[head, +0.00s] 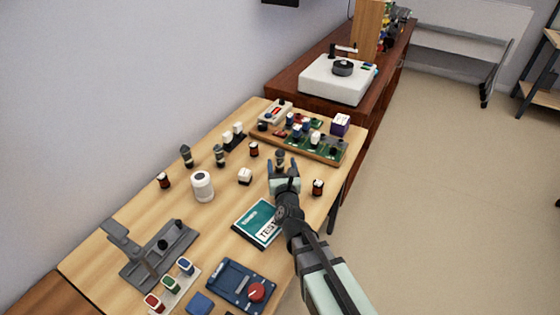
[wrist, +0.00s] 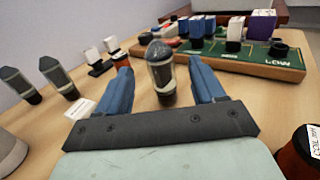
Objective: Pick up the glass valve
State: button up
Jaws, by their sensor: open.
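A glass valve (wrist: 160,74) with a dark rounded top and dark base stands upright on the table, between and slightly beyond my two blue fingers in the wrist view. My gripper (head: 284,174) is open and empty, with clear gaps to the valve on both sides. In the head view the same valve (head: 280,158) shows just beyond my fingers, its lower part partly hidden. Two similar valves stand at the left, one (head: 187,155) farther left and the other (head: 219,155) nearer; both also show at the left of the wrist view (wrist: 58,78).
A wooden board with green circuits (head: 327,149) lies beyond the valve. Small dark-red parts (head: 318,187) and (head: 253,150) stand nearby. A turntable (head: 338,79) sits on the far cabinet.

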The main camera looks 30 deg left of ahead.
aim_at(280, 151)
jog(key=x, duration=0.7)
jog(key=shift+w+a, duration=0.1)
jog(key=shift+w, duration=0.1)
jog(key=shift+c, duration=0.3)
jog(key=c, duration=1)
